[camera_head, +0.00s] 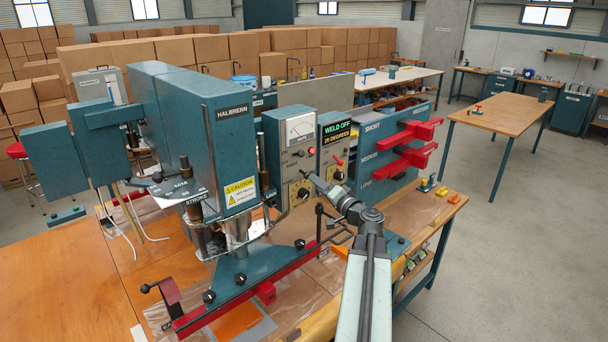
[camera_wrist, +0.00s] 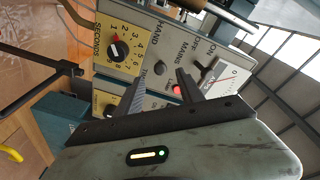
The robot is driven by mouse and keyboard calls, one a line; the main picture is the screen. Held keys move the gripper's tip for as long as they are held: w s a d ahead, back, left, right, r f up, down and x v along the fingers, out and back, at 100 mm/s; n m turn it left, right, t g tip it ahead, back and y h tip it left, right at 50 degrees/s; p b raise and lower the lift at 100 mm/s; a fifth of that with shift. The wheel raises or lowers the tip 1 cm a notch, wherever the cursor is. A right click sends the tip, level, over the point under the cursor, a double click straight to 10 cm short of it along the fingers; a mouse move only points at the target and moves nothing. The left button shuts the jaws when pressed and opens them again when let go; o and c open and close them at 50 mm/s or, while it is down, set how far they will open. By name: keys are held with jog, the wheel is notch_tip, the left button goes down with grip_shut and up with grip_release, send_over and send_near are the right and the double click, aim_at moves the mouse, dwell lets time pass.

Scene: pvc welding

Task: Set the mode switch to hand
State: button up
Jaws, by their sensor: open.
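The control panels of the machine stand at the middle of the head view. The left panel (camera_head: 285,150) has a meter, small switches and a yellow dial. The right panel (camera_head: 327,150) has a green-lettered display, a small red control (camera_head: 338,160) and another yellow dial. My gripper (camera_head: 316,184) is in front of the panels, open and empty. In the wrist view its fingers (camera_wrist: 155,76) spread before a panel with a seconds dial (camera_wrist: 116,48), a mains switch (camera_wrist: 205,70) and a red lamp (camera_wrist: 177,89). The gripper hides part of a second dial.
The teal welding machine (camera_head: 225,140) stands left of my arm on a wooden bench (camera_head: 60,262). Red bars (camera_head: 408,134) stick out from the teal box at the right. Small yellow parts (camera_head: 425,185) lie near the bench edge. Open floor is at the right.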

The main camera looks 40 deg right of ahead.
aim_at(307, 176)
jog(key=x, duration=0.7)
jog(key=shift+w+d, duration=0.1)
jog(key=shift+w, duration=0.3)
grip_shut()
